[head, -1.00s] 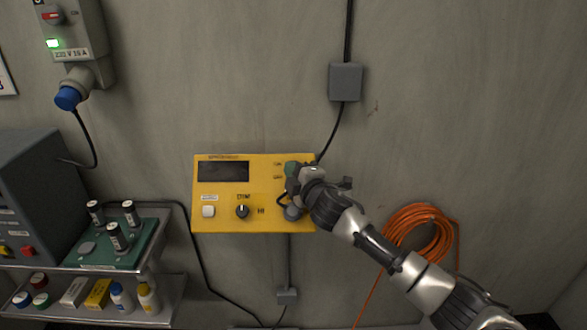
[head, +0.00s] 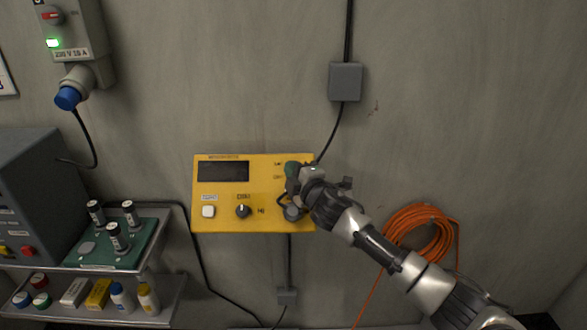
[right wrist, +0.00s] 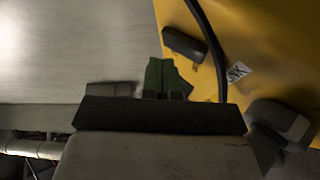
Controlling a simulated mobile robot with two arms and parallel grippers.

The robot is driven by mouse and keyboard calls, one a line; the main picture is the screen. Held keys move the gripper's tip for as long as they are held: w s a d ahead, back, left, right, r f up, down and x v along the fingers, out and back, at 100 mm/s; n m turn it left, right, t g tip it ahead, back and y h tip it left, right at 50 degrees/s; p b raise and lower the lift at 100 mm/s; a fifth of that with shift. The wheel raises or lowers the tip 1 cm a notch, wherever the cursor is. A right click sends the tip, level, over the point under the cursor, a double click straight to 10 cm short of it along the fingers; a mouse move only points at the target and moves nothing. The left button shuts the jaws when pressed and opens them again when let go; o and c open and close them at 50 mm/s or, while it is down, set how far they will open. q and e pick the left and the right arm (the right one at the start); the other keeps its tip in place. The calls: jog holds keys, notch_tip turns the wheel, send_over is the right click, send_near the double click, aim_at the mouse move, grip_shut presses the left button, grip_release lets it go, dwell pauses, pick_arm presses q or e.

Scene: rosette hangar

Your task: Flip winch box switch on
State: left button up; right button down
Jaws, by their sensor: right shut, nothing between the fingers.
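The yellow winch box (head: 265,222) hangs on the grey wall, with a dark blank display (head: 223,171), a white button (head: 208,211) and a black knob (head: 242,211). My right gripper (head: 291,172) is at the box's right side, over its upper right part, and covers the controls there. The right wrist view shows its closed greenish fingertips (right wrist: 162,76) beside the yellow box face (right wrist: 265,45), with nothing between them. A dark elongated part (right wrist: 184,45) and a black cable show on the box there. I cannot tell whether the fingertips touch anything. My left gripper is out of view.
A coiled orange hose (head: 418,213) hangs on the wall at right, behind my right arm. A grey junction box (head: 345,82) is above.

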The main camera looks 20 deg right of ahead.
jog(key=shift+w+f, duration=0.1)
jog(key=shift+w+f, duration=0.15)
jog(key=shift+w, duration=0.05)
jog(key=shift+w+d+f, duration=0.1)
dwell(0.8)
jog(key=shift+s+r, duration=0.2)
jog(key=shift+s, duration=0.05)
jog(key=shift+s+r, duration=0.1)
jog(key=shift+s, duration=0.1)
jog(key=shift+p, duration=0.35)
